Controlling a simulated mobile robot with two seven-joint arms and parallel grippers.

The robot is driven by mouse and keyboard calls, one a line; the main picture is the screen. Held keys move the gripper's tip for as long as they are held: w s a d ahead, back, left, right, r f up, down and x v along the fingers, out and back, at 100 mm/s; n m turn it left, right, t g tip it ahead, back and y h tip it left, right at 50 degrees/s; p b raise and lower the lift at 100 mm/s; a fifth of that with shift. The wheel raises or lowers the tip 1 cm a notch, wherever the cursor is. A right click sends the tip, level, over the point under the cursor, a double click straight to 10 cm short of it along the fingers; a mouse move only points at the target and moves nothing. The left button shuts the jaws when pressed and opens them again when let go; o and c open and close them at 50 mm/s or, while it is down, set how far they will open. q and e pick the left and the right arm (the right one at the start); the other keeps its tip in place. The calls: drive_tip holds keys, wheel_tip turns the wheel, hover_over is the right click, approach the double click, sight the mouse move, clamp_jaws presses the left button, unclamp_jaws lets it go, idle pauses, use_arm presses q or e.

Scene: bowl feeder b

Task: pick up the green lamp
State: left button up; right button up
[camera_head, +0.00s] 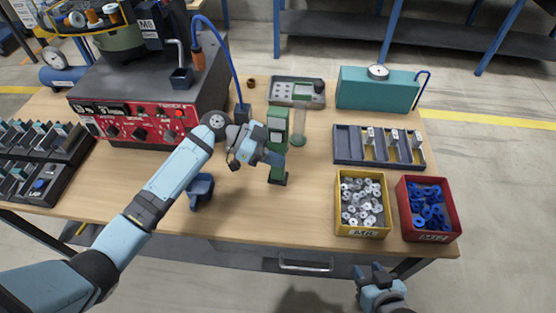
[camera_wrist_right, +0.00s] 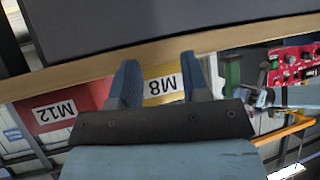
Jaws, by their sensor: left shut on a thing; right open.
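The green lamp (camera_head: 278,122) is an upright, boxy green body with a dark lower end, near the middle of the table in the head view. My left gripper (camera_head: 273,157) is shut on it from the left side and hides part of its middle. I cannot tell whether its lower end touches the table. My right gripper (camera_head: 373,271) is open and empty in front of the table's front edge, well away from the lamp. Its two blue fingers (camera_wrist_right: 157,80) stand apart in the right wrist view.
A yellow bin (camera_head: 362,232) of metal parts and a red bin (camera_head: 432,237) of blue rings stand at the right. Behind them are a black divided tray (camera_head: 345,158) and a teal case (camera_head: 376,97). A clear cylinder (camera_head: 299,122) is close beside the lamp. A blue scoop (camera_head: 201,190) lies left.

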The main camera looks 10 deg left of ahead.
use_arm(q)
wheel_tip(320, 180, up, 16)
hover_over(278, 132)
drive_tip(key=w, duration=0.2)
drive_tip(key=shift+s+a, duration=0.1)
drive_tip(key=shift+s, duration=0.1)
use_arm(e)
drive_tip(key=shift+f, duration=0.15)
use_arm(q)
drive_tip(key=shift+f+b, duration=0.15)
drive_tip(key=shift+b, duration=0.2)
use_arm(e)
drive_tip(key=shift+f, duration=0.15)
use_arm(q)
drive_tip(key=shift+f, duration=0.25)
drive_tip(key=shift+f+b, duration=0.95)
drive_tip(key=shift+f, duration=0.15)
use_arm(e)
drive_tip(key=shift+w+a+f, duration=0.1)
drive_tip(key=shift+a+f, duration=0.05)
drive_tip(key=shift+f, duration=0.6)
use_arm(q)
drive_tip(key=shift+f+b, duration=0.55)
drive_tip(key=shift+f, duration=0.2)
use_arm(e)
drive_tip(key=shift+w, duration=0.15)
